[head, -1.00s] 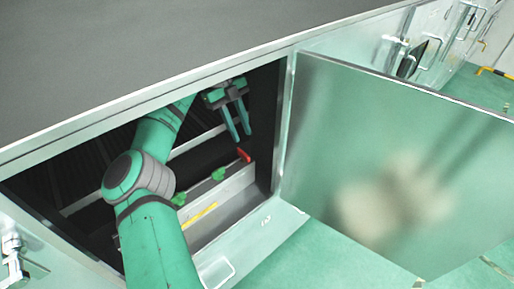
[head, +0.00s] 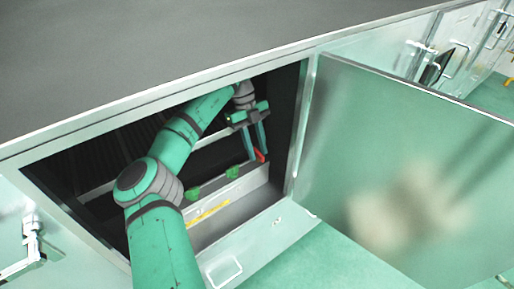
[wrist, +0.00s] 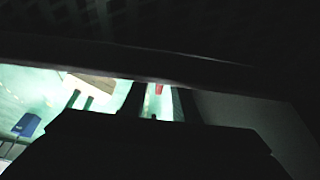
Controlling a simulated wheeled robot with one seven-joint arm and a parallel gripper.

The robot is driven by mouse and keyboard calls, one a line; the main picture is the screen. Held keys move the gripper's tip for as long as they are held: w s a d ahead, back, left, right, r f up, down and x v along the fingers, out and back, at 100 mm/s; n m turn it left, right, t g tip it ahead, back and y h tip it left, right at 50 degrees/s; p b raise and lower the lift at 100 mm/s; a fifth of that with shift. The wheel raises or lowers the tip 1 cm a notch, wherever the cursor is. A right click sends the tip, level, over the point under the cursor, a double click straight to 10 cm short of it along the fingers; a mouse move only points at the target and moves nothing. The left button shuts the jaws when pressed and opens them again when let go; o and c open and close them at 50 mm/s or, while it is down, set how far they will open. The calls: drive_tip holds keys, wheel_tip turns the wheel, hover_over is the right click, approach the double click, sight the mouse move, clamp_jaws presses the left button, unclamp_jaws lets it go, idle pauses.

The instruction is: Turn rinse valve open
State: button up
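A red valve handle (head: 261,155) sits at the right end of the ledge inside the open cabinet. Two green handles, one nearer the red one (head: 232,172) and one farther left (head: 194,194), sit on the same ledge. Which of them is the rinse valve, I cannot tell. My gripper (head: 256,154) points down inside the cabinet, fingers apart, with its tips at the red handle. In the wrist view the red handle (wrist: 159,88) shows between the two dark fingers. Whether the fingers touch it, I cannot tell. The fingertips partly hide it in the head view.
The cabinet door (head: 400,170) stands open on the right. The cabinet's top edge (head: 200,88) runs close above my arm. A lower flap (head: 250,240) with a handle lies in front of the opening. A yellow strip (head: 208,213) marks the ledge front.

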clamp_jaws()
drive_tip(key=shift+n, duration=0.4)
drive_tip(key=shift+n+t+h, duration=0.4)
drive_tip(key=shift+n, duration=0.5)
drive_tip(key=n, duration=0.2)
drive_tip(key=n+t, duration=0.1)
drive_tip(key=n, duration=0.1)
drive_tip(key=shift+s+a+n+t+h, duration=0.2)
drive_tip(key=shift+n+t+h, duration=0.1)
drive_tip(key=shift+h, duration=0.1)
drive_tip(key=n+t, duration=0.2)
drive_tip(key=n, duration=0.3)
drive_tip(key=shift+s, duration=0.15)
drive_tip(key=n+t, duration=0.1)
drive_tip(key=n, duration=0.2)
drive_tip(key=n+t, duration=0.1)
drive_tip(key=n, duration=0.1)
drive_tip(key=shift+s+r+n+y, duration=0.1)
drive_tip(key=shift+s+n+y, duration=0.05)
drive_tip(key=shift+n+y, duration=0.25)
